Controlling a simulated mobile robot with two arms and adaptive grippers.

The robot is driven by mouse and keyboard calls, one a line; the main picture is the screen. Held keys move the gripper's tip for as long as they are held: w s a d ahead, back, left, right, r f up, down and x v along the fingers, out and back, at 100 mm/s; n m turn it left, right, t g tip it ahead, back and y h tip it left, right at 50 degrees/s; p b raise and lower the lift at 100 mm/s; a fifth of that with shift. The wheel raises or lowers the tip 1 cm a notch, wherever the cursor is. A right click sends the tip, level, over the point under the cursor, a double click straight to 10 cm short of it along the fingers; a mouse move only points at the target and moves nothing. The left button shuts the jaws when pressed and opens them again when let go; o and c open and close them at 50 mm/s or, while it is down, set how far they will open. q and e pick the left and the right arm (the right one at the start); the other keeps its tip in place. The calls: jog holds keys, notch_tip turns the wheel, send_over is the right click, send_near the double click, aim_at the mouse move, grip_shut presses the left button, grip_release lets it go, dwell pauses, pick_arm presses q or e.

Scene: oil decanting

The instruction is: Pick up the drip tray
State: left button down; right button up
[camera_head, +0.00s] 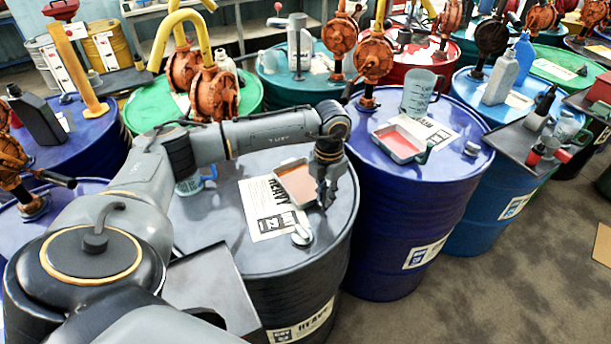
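A shallow drip tray (292,184) with a reddish-orange inside and pale rim is at the top of the dark grey drum (213,235), over the edge of a printed HEAVY sheet (262,216). My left gripper (326,196) points down at the tray's right end, its fingers at or very near the rim. Whether they touch or grip it cannot be made out. A second, similar tray (399,143) sits on the blue drum to the right, clear of my gripper. My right gripper is not in view.
A clear measuring jug (418,94) stands behind the second tray. A drum cap (301,236) is close in front of my gripper. Orange hand pumps (213,92) rise from drums behind my arm. A dark flat tray (520,146) with bottles is at right. Open floor (440,300) lies front right.

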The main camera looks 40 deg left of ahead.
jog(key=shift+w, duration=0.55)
pick_arm(q)
jog(key=shift+w+r, duration=0.1)
jog(key=shift+r, duration=0.1)
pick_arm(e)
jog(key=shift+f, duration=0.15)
pick_arm(q)
jog(key=shift+r+b, duration=1)
jog(key=shift+r, duration=0.2)
jog(key=s+d+r+b, duration=0.3)
jog(key=s+r+b, duration=0.1)
jog(key=s+r, duration=0.6)
jog(key=shift+s, duration=1.9)
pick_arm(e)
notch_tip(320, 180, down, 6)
pick_arm(q)
jog(key=shift+r, duration=0.1)
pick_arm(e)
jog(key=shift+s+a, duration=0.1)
